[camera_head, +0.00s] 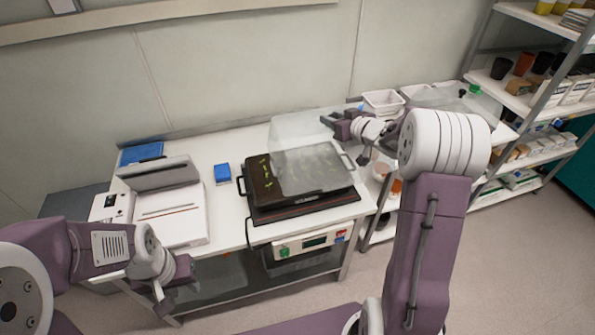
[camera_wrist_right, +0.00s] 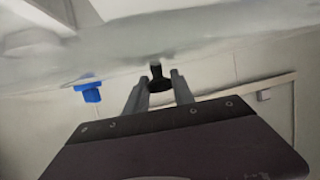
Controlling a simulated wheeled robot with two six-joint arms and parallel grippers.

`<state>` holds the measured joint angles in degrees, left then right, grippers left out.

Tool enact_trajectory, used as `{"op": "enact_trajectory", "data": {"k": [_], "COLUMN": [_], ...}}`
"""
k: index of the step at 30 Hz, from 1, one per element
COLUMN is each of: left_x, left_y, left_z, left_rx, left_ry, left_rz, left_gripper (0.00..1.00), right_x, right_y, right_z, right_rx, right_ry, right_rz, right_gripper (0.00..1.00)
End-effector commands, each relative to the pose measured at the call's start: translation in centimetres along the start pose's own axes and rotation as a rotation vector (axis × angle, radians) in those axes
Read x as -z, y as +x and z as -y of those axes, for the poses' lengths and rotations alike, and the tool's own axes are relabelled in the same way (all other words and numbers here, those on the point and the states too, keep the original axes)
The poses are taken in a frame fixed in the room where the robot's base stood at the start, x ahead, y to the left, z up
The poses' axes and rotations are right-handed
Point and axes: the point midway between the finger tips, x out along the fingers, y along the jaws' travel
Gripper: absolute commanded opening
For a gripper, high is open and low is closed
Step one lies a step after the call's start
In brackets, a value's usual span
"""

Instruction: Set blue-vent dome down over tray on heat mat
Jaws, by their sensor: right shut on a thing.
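The clear blue-vent dome (camera_head: 292,135) hangs tilted above the dark tray (camera_head: 261,196), apart from its left part. The tray holds green seedlings and sits on the black heat mat (camera_head: 300,211) on the white bench. My right gripper (camera_head: 335,123) is shut on the dome's black knob (camera_wrist_right: 157,74). The blue vent (camera_wrist_right: 90,92) shows beside the fingers in the right wrist view. Whether the dome's rim touches the tray cannot be told. My left gripper (camera_head: 172,297) hangs empty at the bench's front left; its jaw gap is unclear.
A blue box (camera_head: 222,173) and a white sealer-like device (camera_head: 170,215) stand left of the tray. A controller (camera_head: 310,242) is at the bench front. Another clear dome with a green vent (camera_head: 475,90) sits at right, near white bins (camera_head: 383,102) and a shelf rack.

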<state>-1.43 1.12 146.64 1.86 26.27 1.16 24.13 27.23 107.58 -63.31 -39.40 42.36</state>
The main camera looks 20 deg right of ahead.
Motion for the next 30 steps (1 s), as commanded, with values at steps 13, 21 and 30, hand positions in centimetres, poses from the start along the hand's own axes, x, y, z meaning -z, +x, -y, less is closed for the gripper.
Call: {"op": "enact_trajectory", "data": {"k": [13,21,30], "left_x": [-0.3,-0.3,-0.3], "left_y": [2.3,2.5,3.0], "left_z": [0.1,0.1,0.1], "left_rx": [0.0,0.0,0.0], "left_ry": [0.0,0.0,0.0], "left_rz": [0.0,0.0,0.0], "left_gripper": [0.36,0.36,0.36], "right_x": [-3.0,-3.7,-7.0], "right_y": [10.3,11.6,12.8], "right_z": [6.0,6.6,6.5], "right_rx": [0.004,0.002,0.002], "right_ry": [-0.001,0.0,-0.001], "right_rz": [0.0,0.0,-0.002], "right_gripper": [0.0,0.0,0.0]}}
